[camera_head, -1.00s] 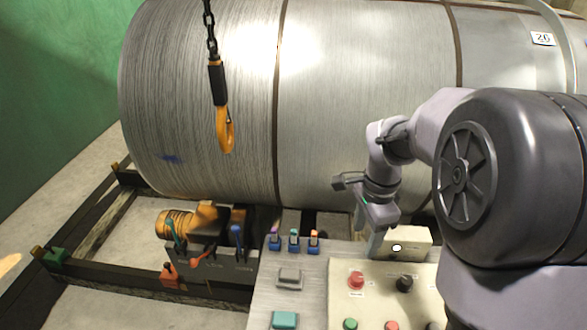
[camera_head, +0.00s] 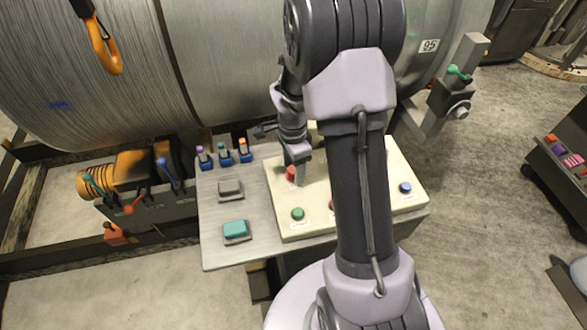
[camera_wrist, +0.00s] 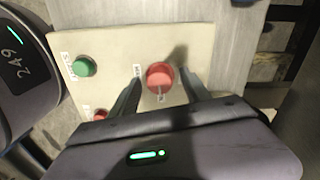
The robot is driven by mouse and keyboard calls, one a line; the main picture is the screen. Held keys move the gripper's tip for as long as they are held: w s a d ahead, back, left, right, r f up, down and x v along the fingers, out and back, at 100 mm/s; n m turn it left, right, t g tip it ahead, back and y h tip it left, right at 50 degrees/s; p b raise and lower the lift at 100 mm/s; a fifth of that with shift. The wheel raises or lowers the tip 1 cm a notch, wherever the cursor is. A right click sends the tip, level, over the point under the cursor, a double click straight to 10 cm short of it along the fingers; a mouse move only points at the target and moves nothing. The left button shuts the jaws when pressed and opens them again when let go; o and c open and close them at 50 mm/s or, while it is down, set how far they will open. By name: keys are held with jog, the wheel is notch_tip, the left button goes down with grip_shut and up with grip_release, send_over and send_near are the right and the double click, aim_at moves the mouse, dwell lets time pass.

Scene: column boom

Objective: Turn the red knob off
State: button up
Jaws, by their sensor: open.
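The red knob (camera_wrist: 160,76) is a round red dial on the cream panel (camera_wrist: 110,50), with small labels beside it. In the head view the red knob (camera_head: 291,173) is partly covered by my gripper. My gripper (camera_wrist: 158,82) is open, with one finger on each side of the knob in the wrist view. Whether the fingers touch the knob cannot be told. In the head view my gripper (camera_head: 298,172) points down at the panel's upper left part.
A green button (camera_wrist: 84,66) and another red control (camera_wrist: 101,115) are on the same panel. Several small coloured switches (camera_head: 224,155), a grey button (camera_head: 229,188) and a teal button (camera_head: 235,230) lie to the left. A large metal drum (camera_head: 100,75) stands behind.

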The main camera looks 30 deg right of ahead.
jog(key=shift+c, duration=0.4)
grip_shut()
jog(key=n, duration=0.4)
jog(key=shift+n, duration=0.4)
jog(key=n+p, duration=0.1)
jog(key=n, duration=0.3)
jog(key=shift+n, duration=0.3)
jog(key=n, duration=0.4)
jog(key=shift+a+p, duration=0.1)
jog(key=shift+p, duration=0.25)
jog(key=shift+n+p, duration=0.45)
jog(key=shift+n, duration=1.75)
